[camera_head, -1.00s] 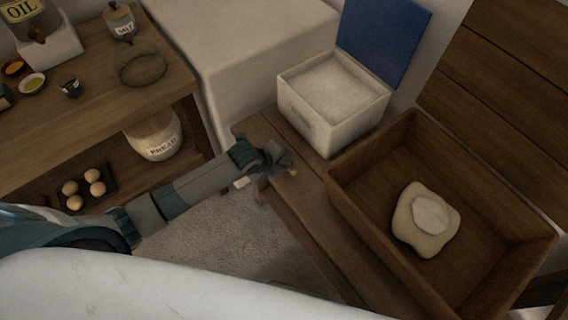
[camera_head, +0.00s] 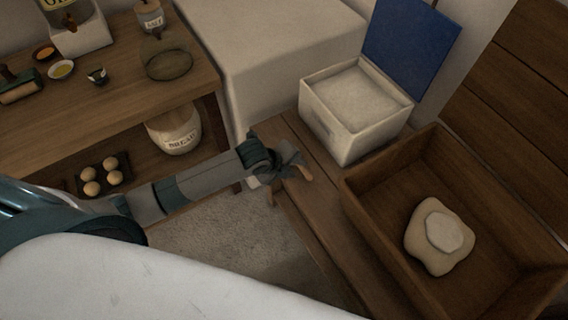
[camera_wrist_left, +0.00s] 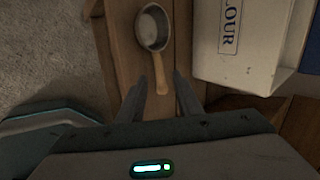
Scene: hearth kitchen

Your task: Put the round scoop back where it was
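The round scoop (camera_wrist_left: 151,30) shows in the left wrist view, with a grey round bowl and a wooden handle (camera_wrist_left: 161,73) pointing toward my gripper. It appears over the wooden bench; I cannot tell whether it touches the wood. My left gripper (camera_wrist_left: 161,88) is open, its two fingers apart on either side of the handle's end, with a gap on both sides. My right gripper is not in view.
The white flour box (camera_head: 341,136) with its blue lid (camera_head: 411,45) raised stands on the bench (camera_head: 318,230). A wooden trough (camera_head: 375,222) holding floured dough (camera_head: 426,251) is to the right. A table (camera_head: 115,95) with jars and dishes is at left, a bread crock (camera_head: 174,131) below.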

